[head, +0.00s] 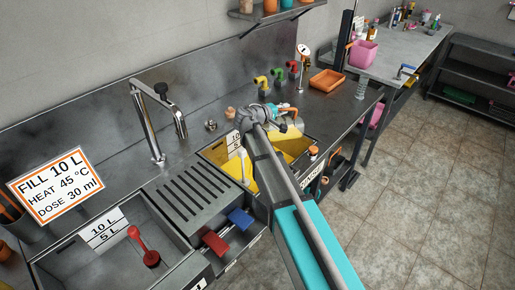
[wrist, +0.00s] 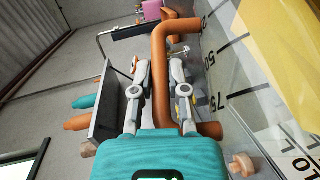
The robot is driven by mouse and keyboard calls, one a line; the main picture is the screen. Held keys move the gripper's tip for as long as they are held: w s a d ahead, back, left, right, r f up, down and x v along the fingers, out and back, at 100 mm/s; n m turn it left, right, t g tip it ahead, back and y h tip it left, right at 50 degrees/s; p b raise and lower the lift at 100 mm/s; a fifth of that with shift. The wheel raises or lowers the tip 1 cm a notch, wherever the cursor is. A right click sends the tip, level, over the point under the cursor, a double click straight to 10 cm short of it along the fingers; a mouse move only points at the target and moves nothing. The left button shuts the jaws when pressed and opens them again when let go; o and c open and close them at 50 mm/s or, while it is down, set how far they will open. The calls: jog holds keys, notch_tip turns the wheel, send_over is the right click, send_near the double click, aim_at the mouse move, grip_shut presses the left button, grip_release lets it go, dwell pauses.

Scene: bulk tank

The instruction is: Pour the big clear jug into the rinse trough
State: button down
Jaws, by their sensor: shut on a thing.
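My gripper (wrist: 160,85) is shut on the orange handle (wrist: 160,65) of the big clear jug. The jug's clear wall with dark scale marks (wrist: 215,95) fills the right of the wrist view, strongly tilted in that picture.
A grey sink (head: 95,262) with a red-handled plug (head: 143,245) is at the front left. A tall faucet (head: 155,120) stands behind the ribbed drainboard (head: 190,193). Coloured valves (head: 277,75) and an orange tray (head: 327,80) are to the right.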

jog(key=shift+s+a+r+n+t+h+b, duration=0.1)
jog(key=shift+s+a+r+t+h+b, duration=0.05)
jog(key=shift+a+r+h+b, duration=0.15)
jog(key=shift+s+a+r+n+t+h+b, duration=0.15)
jog(key=shift+a+t+b, duration=0.1)
jog(key=shift+a, duration=0.2)
jog(key=shift+s+a+r+n+t+h+b, duration=0.1)
jog(key=shift+s+a+r+h+b, duration=0.05)
jog(key=shift+a+h+b, duration=0.15)
dwell(0.4)
jog(key=d+y+p, duration=0.1)
jog(key=w+d+m+g+p, duration=0.1)
jog(key=d+p, duration=0.1)
jog(key=w+d+g+y+p, duration=0.1)
jog(key=d, duration=0.1)
jog(key=shift+w+d+f+y+p, duration=0.1)
jog(key=shift+d+f+y+p, duration=0.15)
jog(key=shift+y+p, duration=0.15)
jog(key=shift+w+d+p, duration=0.1)
jog(key=shift+d+p, duration=0.1)
jog(key=shift+p, duration=0.1)
jog(key=shift+f+m+y, duration=0.25)
jog(key=shift+f+y, duration=0.1)
jog(key=shift+w+d+r, duration=0.1)
jog(key=shift+d, duration=0.15)
